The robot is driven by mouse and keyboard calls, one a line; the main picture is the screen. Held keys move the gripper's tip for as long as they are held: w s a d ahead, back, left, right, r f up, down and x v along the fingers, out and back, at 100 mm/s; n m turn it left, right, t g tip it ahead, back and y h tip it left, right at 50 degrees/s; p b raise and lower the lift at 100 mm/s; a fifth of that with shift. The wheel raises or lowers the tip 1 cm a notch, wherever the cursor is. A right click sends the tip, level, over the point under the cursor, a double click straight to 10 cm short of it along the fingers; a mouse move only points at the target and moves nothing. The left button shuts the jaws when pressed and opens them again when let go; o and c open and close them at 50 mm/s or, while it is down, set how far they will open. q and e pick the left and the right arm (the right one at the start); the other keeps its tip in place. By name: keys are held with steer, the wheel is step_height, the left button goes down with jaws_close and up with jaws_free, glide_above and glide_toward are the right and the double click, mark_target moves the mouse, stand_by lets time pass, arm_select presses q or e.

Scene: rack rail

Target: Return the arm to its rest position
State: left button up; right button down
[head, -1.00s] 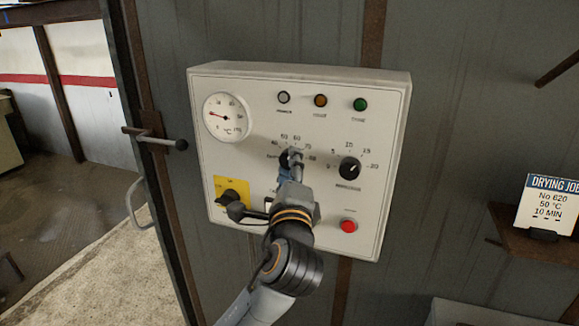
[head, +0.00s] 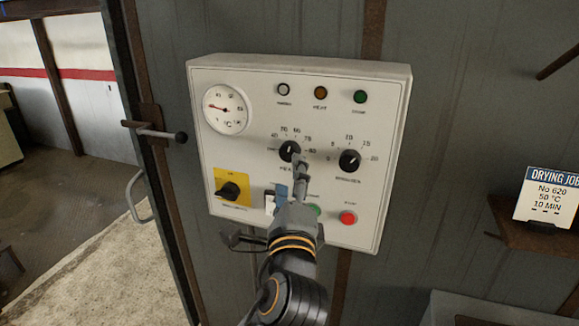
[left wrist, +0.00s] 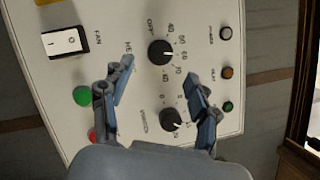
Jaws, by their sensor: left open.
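My left gripper (head: 292,178) is open and empty in front of the control panel (head: 380,120), over its lower middle. In the left wrist view both fingers (left wrist: 160,76) stand apart with nothing between their tips. The heat knob (head: 289,151) shows just above the fingers, its white mark near the 50–60 end of its scale; it also shows in the left wrist view (left wrist: 161,52). The timer-side knob (head: 349,161) is to the right of the gripper. My right gripper is not seen.
The red button (head: 348,218), a fan rocker switch (head: 269,204) and a yellow-backed rotary switch (head: 230,191) are close to the gripper. A door handle (head: 155,133) sticks out at left. A sign (head: 546,198) stands on a brown shelf at right.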

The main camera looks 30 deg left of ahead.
arm_select(q)
steer(key=shift+s+d+f, duration=0.15)
steer(key=shift+s+d, duration=0.15)
steer(key=shift+s, duration=0.2)
